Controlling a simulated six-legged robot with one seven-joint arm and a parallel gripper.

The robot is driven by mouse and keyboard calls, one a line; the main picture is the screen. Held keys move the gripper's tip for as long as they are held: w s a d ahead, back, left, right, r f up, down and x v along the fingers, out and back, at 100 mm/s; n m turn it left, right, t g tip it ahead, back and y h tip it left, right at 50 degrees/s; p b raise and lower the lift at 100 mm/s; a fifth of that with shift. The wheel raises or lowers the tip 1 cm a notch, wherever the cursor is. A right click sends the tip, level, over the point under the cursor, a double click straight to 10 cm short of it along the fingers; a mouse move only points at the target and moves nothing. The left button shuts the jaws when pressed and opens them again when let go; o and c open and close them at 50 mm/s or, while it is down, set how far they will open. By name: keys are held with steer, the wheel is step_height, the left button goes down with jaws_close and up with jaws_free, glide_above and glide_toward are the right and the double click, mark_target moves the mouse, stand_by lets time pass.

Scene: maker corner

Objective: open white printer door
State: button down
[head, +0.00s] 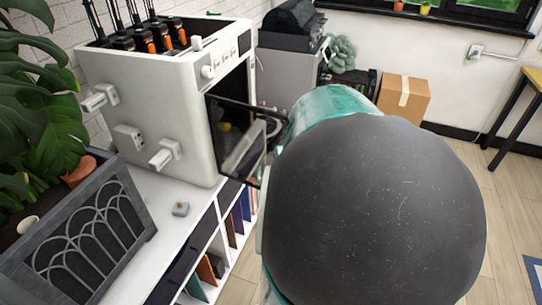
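The white printer (165,75) stands on a white shelf unit at the left, with its front facing right. Its door (240,142) is a dark see-through panel in a black frame. The door stands out from the printer's front at an angle, so it is partly open. A curved grey piece (271,128) shows near the door's outer edge; I cannot tell whether it is the handle. My large dark arm link covers the space right of the door. My gripper is hidden behind it, so its contact with the door cannot be seen.
A grey planter box (85,235) with a large leafy plant (40,120) stands at the front left. A cardboard box (404,98) sits at the back. Floor is clear on the right, before a wooden table (522,110).

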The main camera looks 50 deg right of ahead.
steer(key=shift+w+a+r, duration=0.15)
steer(key=shift+w, duration=0.25)
steer(key=c, duration=1.5)
jaws_free()
steer(key=shift+w, duration=0.15)
steer(key=shift+s, duration=0.3)
